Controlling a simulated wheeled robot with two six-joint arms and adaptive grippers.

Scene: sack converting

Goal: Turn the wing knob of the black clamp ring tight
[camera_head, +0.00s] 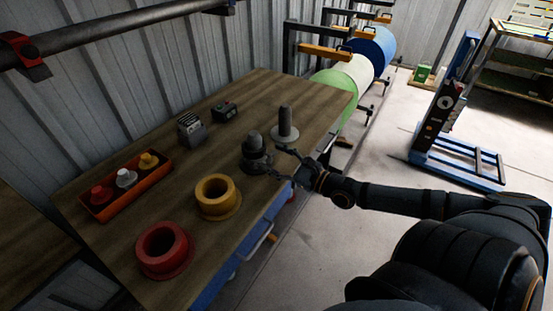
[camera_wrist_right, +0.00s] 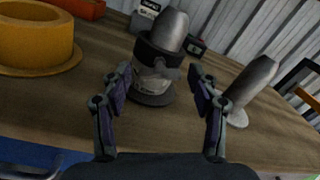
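The black clamp ring (camera_head: 254,160) sits around a grey round-topped post with a flanged base on the wooden table; it also shows in the wrist view (camera_wrist_right: 147,50). A small grey part sticks out at the ring's front in the wrist view, probably the wing knob (camera_wrist_right: 171,72), but it is too small and dark to tell its angle. My right gripper (camera_head: 275,163) is open just to the right of the ring. In the wrist view its two fingers (camera_wrist_right: 160,84) are spread on either side of the ring's front, apart from it. My left gripper is not in view.
A bare grey post (camera_head: 285,118) on a flange stands close behind my right gripper. A yellow flanged ring (camera_head: 217,209) and a red one (camera_head: 163,262) stand nearer. An orange tray (camera_head: 107,207) holds small coloured knobs. Two small boxes (camera_head: 192,132) (camera_head: 224,111) stand at the back.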

